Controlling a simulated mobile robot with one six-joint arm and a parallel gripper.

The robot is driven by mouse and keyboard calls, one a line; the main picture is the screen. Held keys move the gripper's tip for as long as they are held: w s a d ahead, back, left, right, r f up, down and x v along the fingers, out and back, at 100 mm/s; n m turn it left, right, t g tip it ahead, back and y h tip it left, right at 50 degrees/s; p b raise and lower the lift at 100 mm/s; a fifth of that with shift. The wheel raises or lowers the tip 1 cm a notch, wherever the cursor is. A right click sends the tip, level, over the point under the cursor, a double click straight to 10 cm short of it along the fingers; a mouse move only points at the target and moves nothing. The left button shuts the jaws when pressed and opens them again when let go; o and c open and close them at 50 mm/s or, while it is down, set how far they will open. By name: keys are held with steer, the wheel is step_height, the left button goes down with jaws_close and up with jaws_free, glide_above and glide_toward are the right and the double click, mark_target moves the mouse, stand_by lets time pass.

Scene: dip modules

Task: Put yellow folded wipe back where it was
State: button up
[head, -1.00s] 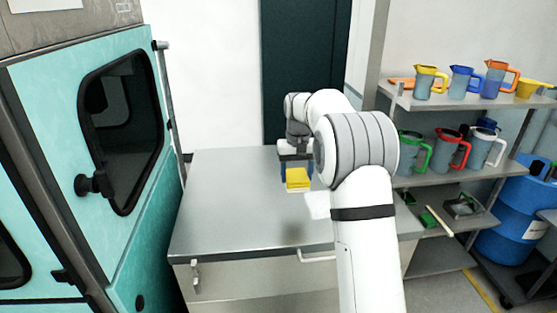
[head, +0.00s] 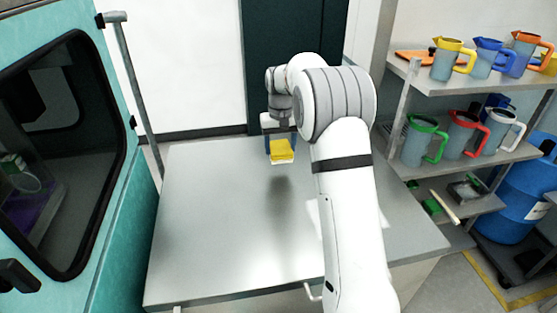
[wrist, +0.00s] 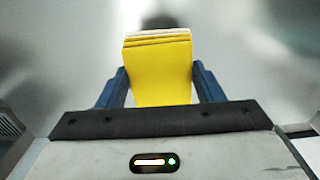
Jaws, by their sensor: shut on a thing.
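The yellow folded wipe (head: 281,151) is a small thick folded block, held above the steel table (head: 220,235) near its far side. My gripper (head: 281,147) is shut on it, with blue fingers on either side. In the wrist view the wipe (wrist: 161,75) stands between the two blue fingers, its layered folds at the top edge. A dark soft shadow lies on the table below the wipe, apart from it.
A teal cabinet (head: 95,190) with a dark window stands at the left. Shelves (head: 470,160) with several coloured jugs and a blue drum (head: 510,205) are at the right. A white sheet (head: 316,215) lies partly behind my arm. The table's left and middle are clear.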

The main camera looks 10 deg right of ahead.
step_height(320, 180, down, 2)
steer(key=shift+f, duration=0.1)
steer(key=shift+f+p, duration=0.4)
steer(key=shift+f, duration=1.7)
steer(key=o, duration=0.9)
steer(key=shift+r, duration=0.15)
